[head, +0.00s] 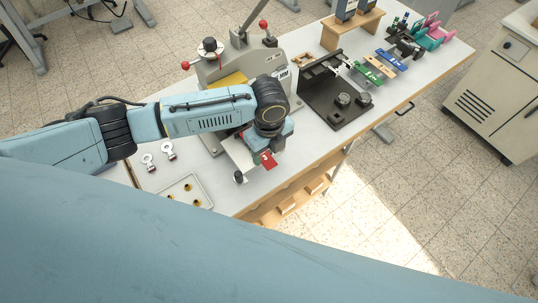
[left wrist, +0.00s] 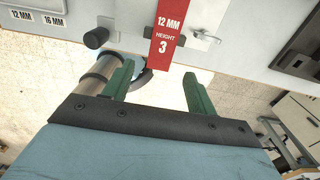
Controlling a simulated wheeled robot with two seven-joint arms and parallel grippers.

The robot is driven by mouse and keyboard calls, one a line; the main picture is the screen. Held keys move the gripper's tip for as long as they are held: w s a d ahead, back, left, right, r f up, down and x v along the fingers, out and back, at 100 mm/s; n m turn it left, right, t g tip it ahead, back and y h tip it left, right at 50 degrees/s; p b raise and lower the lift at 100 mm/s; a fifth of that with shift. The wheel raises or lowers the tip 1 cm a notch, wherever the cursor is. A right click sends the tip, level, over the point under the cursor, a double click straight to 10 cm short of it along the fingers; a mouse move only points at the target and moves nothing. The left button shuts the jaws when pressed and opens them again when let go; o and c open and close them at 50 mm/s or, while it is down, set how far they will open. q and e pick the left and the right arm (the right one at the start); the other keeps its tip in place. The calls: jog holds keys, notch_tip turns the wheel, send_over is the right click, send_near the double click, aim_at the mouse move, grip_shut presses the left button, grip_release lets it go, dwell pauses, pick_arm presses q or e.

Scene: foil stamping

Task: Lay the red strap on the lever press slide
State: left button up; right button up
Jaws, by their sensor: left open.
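The red strap (head: 268,160) shows beside my left gripper (head: 262,149) at the front of the lever press (head: 240,65). The slide (head: 237,153) projects from the press, partly hidden by my left arm. My right gripper is not in view.
A black knob (head: 240,177) stands at the slide's near corner. A pale tray (head: 187,190) with brass pieces lies at the left. A dark fixture (head: 330,95) stands to the right, with green (head: 372,75) and blue (head: 391,60) straps beyond. The table's front edge is close.

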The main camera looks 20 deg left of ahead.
pick_arm(q)
notch_tip(320, 180, up, 9)
jog(key=shift+r, duration=0.2)
dwell(0.6)
